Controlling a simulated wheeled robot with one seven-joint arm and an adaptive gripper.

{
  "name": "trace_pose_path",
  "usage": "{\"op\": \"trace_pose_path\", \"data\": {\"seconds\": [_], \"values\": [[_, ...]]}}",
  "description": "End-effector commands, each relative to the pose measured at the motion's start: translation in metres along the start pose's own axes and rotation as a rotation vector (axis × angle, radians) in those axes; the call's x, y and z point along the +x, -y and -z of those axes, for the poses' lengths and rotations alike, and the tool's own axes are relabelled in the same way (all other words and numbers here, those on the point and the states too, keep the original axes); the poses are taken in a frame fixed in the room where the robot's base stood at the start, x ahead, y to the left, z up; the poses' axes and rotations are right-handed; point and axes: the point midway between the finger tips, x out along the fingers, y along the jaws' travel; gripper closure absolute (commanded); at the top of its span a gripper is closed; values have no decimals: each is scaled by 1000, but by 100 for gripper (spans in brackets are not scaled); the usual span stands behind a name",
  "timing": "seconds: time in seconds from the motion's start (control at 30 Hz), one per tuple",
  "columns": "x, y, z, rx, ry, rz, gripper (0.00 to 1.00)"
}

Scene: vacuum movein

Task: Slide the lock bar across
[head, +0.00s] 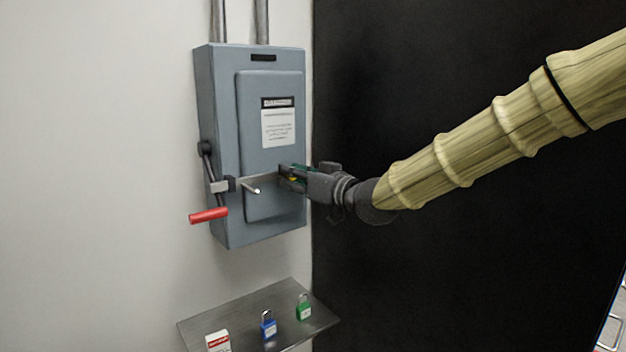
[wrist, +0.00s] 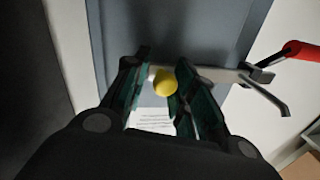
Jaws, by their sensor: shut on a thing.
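The grey switch box (head: 222,150) hangs on the wall with its door closed. The metal lock bar (head: 264,182) lies across the lower door, its left end at a dark bracket (head: 230,184) on the box's edge. It also shows in the wrist view (wrist: 219,75). A pale peg (head: 251,189) sticks out near its left end. A yellow knob (wrist: 165,82) is at the bar's other end. My gripper (head: 289,176) comes in from the right and is shut on the knob; its fingers (wrist: 161,78) stand on both sides of it. The exact finger contact is partly hidden.
A red-handled lever (head: 209,215) points down at the box's left side. Below, a metal shelf (head: 287,298) holds a blue padlock (head: 268,327), a green padlock (head: 304,310) and a red-and-white tag (head: 218,342). A black panel (head: 440,270) is at right.

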Motion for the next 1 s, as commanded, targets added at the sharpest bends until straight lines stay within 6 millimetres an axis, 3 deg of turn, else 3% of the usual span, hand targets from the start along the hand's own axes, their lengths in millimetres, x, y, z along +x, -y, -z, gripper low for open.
{"op": "trace_pose_path", "data": {"seconds": [0.2,0.23,0.3,1.0], "values": [[2,7,-2,-1,4,11,100],[2,7,-2,-1,4,11,70],[2,7,-2,-1,5,11,58],[0,3,-2,-1,3,4,58]]}}
